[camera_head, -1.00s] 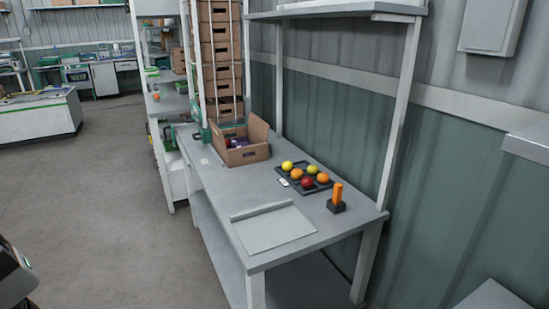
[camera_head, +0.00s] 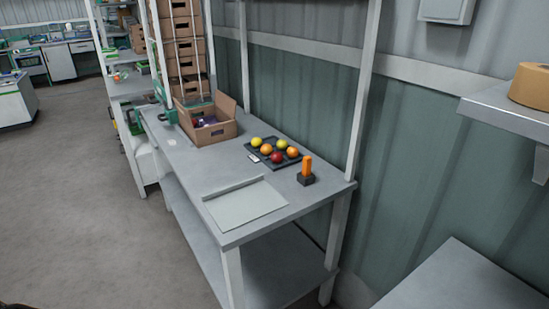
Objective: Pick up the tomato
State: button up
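One red tomato (camera_head: 277,157) sits at the front of a dark tray (camera_head: 251,148) on the grey workbench (camera_head: 180,157). Several yellow and orange round fruits, which look like tomatoes too, share the tray, among them a yellow one (camera_head: 257,142) and an orange one (camera_head: 293,152). My gripper is not in view, and nothing is held in sight.
An orange-handled item in a dark base (camera_head: 306,172) stands right of the tray. A small white tag (camera_head: 253,158) lies by the tray. An open cardboard box (camera_head: 222,131) stands behind, and a pale flat board (camera_head: 246,204) lies in front. Bench posts flank the back. Floor at left is clear.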

aim_at(276, 157)
jog(key=i+j+z, duration=0.1)
jog(key=j, duration=0.25)
jog(key=i+j+z, duration=0.1)
jog(key=i+j, duration=0.4)
jog(key=j, duration=0.2)
jog(key=i+j+z, duration=0.15)
jog(key=j, duration=0.2)
jog(key=i+j+z, duration=0.1)
jog(key=j, duration=0.3)
jog(key=i+j+z, duration=0.1)
jog(key=i+j, duration=0.2)
jog(key=i+j+z, duration=0.1)
jog(key=j, duration=0.4)
jog(key=i+j+z, duration=0.1)
jog(key=i+j, duration=0.5)
jog(key=i, duration=0.1)
